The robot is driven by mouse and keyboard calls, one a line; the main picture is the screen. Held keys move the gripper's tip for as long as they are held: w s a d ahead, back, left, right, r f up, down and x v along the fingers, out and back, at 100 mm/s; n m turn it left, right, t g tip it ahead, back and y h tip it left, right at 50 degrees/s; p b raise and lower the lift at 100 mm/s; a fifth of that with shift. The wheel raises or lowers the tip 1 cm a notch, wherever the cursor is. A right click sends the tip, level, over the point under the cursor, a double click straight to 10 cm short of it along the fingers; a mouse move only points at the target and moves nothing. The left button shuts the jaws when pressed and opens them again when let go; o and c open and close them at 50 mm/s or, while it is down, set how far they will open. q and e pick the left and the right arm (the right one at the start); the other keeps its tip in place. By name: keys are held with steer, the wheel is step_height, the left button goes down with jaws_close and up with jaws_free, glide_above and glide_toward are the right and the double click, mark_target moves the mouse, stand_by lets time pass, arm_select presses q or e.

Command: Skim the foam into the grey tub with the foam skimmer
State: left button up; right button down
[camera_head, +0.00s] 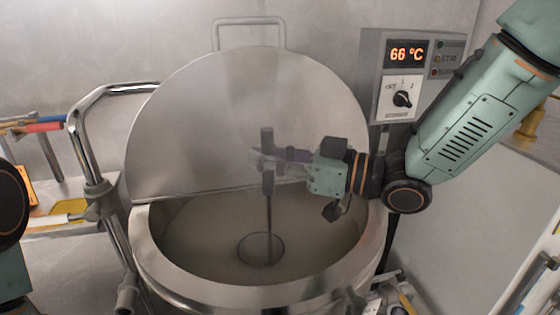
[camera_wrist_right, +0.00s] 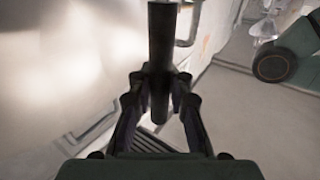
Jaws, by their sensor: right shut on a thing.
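My right gripper (camera_head: 268,160) is shut on the dark handle of the foam skimmer (camera_head: 268,205). The handle is upright, and it also shows between the fingers of my right gripper (camera_wrist_right: 160,88) in the right wrist view, as the skimmer's dark bar (camera_wrist_right: 163,40). The skimmer's thin shaft runs down into the open kettle (camera_head: 210,298). Its round ring lies at the surface of the pale beige liquid (camera_head: 320,238). I cannot tell foam apart from the liquid. I cannot make out a grey tub in either view. Of my left arm only a part shows at the left edge; its gripper is out of view.
The kettle's large round lid (camera_head: 235,110) stands raised behind the opening. A bent metal pipe (camera_head: 80,135) rises left of the kettle. A control box (camera_head: 405,75) reading 66 °C stands at the right. A side table with coloured-handled tools (camera_head: 45,127) is at the left.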

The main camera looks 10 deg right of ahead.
steer(key=shift+a, duration=2.15)
step_height(320, 180, up, 17)
steer(key=p, duration=1.4)
steer(key=shift+f, duration=0.15)
